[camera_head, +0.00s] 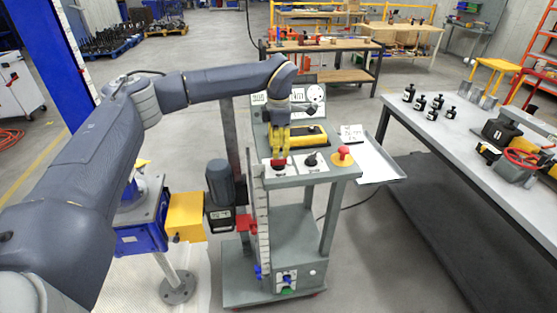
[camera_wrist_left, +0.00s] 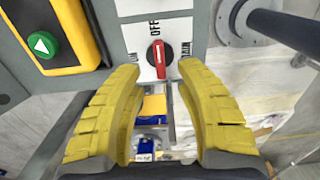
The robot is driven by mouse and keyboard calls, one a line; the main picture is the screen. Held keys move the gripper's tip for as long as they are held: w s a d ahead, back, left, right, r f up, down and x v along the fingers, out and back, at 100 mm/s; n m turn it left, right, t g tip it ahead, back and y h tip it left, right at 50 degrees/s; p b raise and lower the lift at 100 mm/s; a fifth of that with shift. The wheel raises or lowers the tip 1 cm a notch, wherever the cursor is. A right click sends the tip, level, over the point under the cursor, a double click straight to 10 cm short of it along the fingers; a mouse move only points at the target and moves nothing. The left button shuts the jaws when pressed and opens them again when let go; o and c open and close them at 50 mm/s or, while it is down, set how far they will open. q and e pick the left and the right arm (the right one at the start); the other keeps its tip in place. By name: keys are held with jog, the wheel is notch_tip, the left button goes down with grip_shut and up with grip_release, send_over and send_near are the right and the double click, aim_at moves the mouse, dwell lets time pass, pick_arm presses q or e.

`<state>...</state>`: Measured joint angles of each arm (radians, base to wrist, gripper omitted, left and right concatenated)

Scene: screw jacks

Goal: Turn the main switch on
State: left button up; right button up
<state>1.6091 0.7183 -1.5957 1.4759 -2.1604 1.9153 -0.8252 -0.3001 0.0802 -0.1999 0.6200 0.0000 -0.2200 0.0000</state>
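The main switch (camera_wrist_left: 156,55) shows in the left wrist view as a red and black rotary handle on a white labelled plate. Its handle lies roughly upright in that picture; the small lettering is hard to read. In the head view the switch (camera_head: 278,163) is a red spot on the cart's top panel, partly covered by the gripper. My left gripper (camera_head: 280,151) points down over it. In the left wrist view its yellow fingers (camera_wrist_left: 158,76) are apart, one on either side of the switch, with nothing held. I cannot tell whether they touch it. My right gripper is not in view.
A yellow control box (camera_head: 306,135) with a green button (camera_wrist_left: 42,45) lies beside the switch. A black knob (camera_head: 311,160) and a red mushroom button (camera_head: 343,155) sit to its right. A grey table (camera_head: 480,160) with black bottles stands at right.

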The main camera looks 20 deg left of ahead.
aim_at(278, 160)
pick_arm(q)
jog(key=shift+f, duration=2.45)
jog(key=shift+c, duration=0.4)
grip_shut()
